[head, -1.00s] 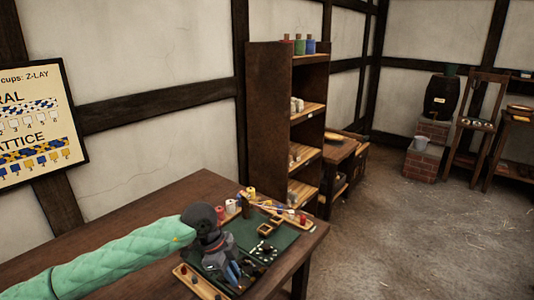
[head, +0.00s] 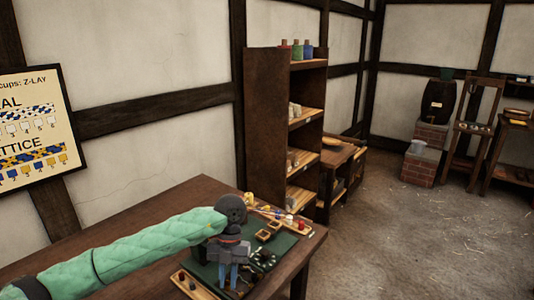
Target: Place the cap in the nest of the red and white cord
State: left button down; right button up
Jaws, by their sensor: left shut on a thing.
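My left gripper (head: 232,277) points down over the front part of the green work mat (head: 287,243) on the table. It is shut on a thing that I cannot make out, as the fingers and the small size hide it. I cannot pick out the cap for sure. Thin cords with red, white and other colours (head: 270,211) lie at the back of the mat, too small to tell which is the red and white one or where its nest is. My right gripper is not in view.
Two small square wooden frames (head: 263,235) and several small dark-and-light pieces (head: 263,259) lie on the mat near the gripper. A wooden strip with small pegs (head: 190,286) lies at the front. The table's left part (head: 130,222) is bare. A shelf (head: 280,130) stands behind.

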pick_arm(q)
jog(key=w+a+f+m+t, duration=0.1)
jog(key=w+a+m+t, duration=0.4)
jog(key=m, duration=1.2)
jog(key=w+a+m+t, duration=0.4)
jog(key=w+a+m, duration=0.1)
jog(key=m, duration=1.3)
jog(key=s+r, duration=0.3)
jog(key=s, duration=0.3)
jog(key=shift+s+r+h, duration=0.15)
jog(key=shift+s+h, duration=0.1)
jog(key=shift+h, duration=0.05)
